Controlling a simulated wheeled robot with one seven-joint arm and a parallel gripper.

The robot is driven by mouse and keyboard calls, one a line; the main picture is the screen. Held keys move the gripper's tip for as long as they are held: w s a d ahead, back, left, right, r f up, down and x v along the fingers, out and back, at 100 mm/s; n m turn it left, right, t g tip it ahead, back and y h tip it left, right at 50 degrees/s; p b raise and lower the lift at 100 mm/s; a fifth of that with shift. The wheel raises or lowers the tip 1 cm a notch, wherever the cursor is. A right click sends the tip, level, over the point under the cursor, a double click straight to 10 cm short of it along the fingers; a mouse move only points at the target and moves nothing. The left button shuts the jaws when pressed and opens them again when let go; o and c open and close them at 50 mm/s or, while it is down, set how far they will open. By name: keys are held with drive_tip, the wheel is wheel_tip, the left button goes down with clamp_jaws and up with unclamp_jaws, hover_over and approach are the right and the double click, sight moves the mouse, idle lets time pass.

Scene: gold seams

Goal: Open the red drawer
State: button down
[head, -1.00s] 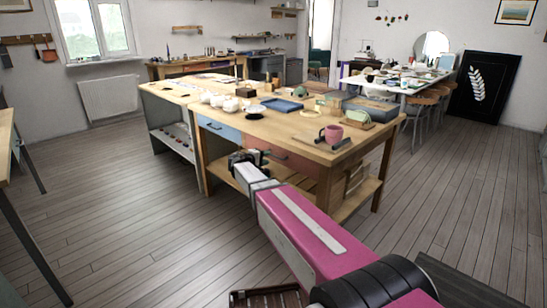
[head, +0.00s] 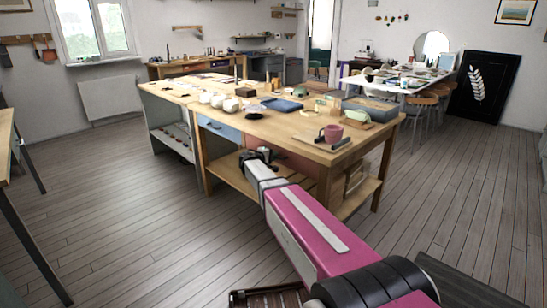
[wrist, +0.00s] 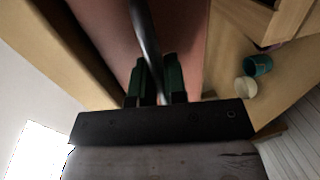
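The red drawer (head: 297,163) is a muted pinkish-red front in the near long side of the wooden workbench, right of a blue drawer (head: 219,129). It looks closed. Its face fills the upper middle of the wrist view (wrist: 105,40). A dark metal bar handle (wrist: 145,30) runs down that face, and its lower end lies between my gripper's two green-padded fingers (wrist: 158,75). The fingers flank the handle closely; whether they press on it I cannot tell. In the head view my gripper (head: 257,156) is at the drawer's left part and hides some of it.
A lower shelf (head: 360,196) lies under the drawers. The plank floor (head: 130,215) to the left is clear.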

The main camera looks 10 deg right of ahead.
drive_tip(key=shift+s+a, duration=0.1)
drive_tip(key=shift+a, duration=0.05)
drive_tip(key=f+v, duration=0.2)
drive_tip(key=v, duration=1.2)
drive_tip(key=f+v, duration=0.3)
drive_tip(key=v, duration=1)
drive_tip(key=shift+s+a+f, duration=0.15)
drive_tip(key=shift+s+a, duration=0.4)
drive_tip(key=shift+a, duration=0.15)
drive_tip(key=c, duration=1.2)
unclamp_jaws()
drive_tip(key=v, duration=1)
drive_tip(key=shift+s+a, duration=0.25)
